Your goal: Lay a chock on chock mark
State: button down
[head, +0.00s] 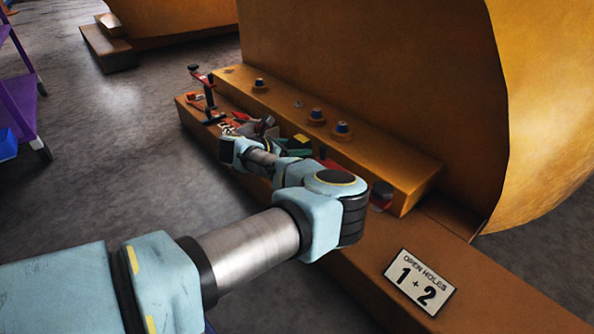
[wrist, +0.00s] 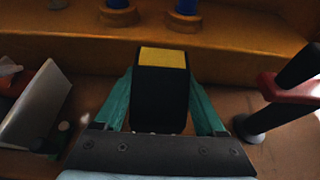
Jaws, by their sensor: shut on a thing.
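A black chock (wrist: 160,98) with a yellow top face is between the teal fingers of my gripper (wrist: 165,85) in the wrist view. My gripper is shut on it, over the orange ledge beside the raised step. In the head view a small yellow and dark shape (head: 300,142) shows just beyond my arm and appears to be the chock. I cannot tell whether the chock touches the surface below. No chock mark is clear in either view; my arm hides part of the ledge.
A raised orange step (head: 385,165) carries several blue-topped plugs (head: 316,114). A red and black clamp-like tool (head: 205,95) stands at the ledge's far end, with loose clutter nearby. A purple cart (head: 20,100) stands left.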

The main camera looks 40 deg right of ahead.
notch_tip(320, 180, down, 7)
jog(key=b, duration=0.3)
jog(key=shift+r, duration=0.15)
grip_release()
jog(key=p+v, duration=0.6)
jog(key=v, duration=0.4)
jog(key=shift+a+r, duration=0.2)
jog(key=shift+a, duration=0.05)
jog(key=shift+v, duration=0.75)
jog(key=shift+f, duration=0.15)
